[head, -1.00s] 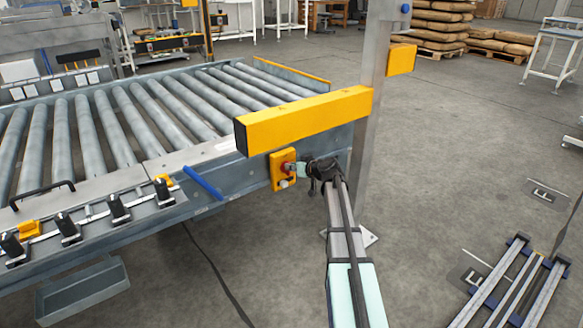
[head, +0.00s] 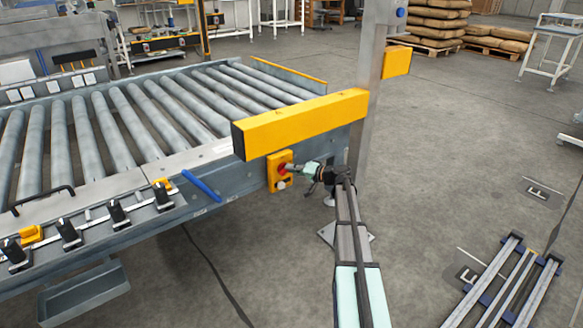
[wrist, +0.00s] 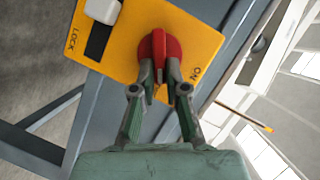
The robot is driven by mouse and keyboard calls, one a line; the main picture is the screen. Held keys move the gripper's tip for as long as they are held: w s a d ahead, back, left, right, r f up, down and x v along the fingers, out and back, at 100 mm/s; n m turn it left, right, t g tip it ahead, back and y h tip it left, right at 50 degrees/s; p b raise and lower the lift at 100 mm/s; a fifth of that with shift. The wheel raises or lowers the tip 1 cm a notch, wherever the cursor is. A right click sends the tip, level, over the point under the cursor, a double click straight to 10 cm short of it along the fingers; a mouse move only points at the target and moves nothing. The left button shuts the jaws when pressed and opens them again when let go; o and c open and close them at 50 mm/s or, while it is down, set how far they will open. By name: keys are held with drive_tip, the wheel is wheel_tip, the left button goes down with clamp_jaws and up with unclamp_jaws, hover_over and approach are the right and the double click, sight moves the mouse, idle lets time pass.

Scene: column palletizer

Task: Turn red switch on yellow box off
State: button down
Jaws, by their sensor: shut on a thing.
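The yellow box (head: 279,172) is mounted on the side of the roller conveyor, below the yellow beam. It fills the upper middle of the wrist view (wrist: 205,38), with the words LOCK and ON on its face. The red switch (wrist: 159,42) is a round knob with a raised grip bar, near the ON label. My gripper (wrist: 160,84) has a fingertip on each side of the grip bar and is shut on it. In the head view my gripper (head: 294,168) reaches the box from the right. It hides part of the switch there.
A yellow beam (head: 300,122) juts out just above the box and meets a grey post (head: 371,95) at right. A white knob (wrist: 103,10) sits on the box by LOCK.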

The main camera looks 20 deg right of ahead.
drive_tip(key=m+y+p, duration=0.1)
drive_tip(key=m, duration=0.1)
drive_tip(key=f+m+t+y, duration=0.1)
drive_tip(key=m, duration=0.1)
drive_tip(key=shift+w+d+m+p, duration=0.1)
drive_tip(key=shift+d+m+p, duration=0.05)
drive_tip(key=shift+m+p, duration=0.25)
drive_tip(key=shift+t, duration=0.3)
drive_tip(key=c, duration=1.2)
unclamp_jaws()
drive_tip(key=v, duration=1.2)
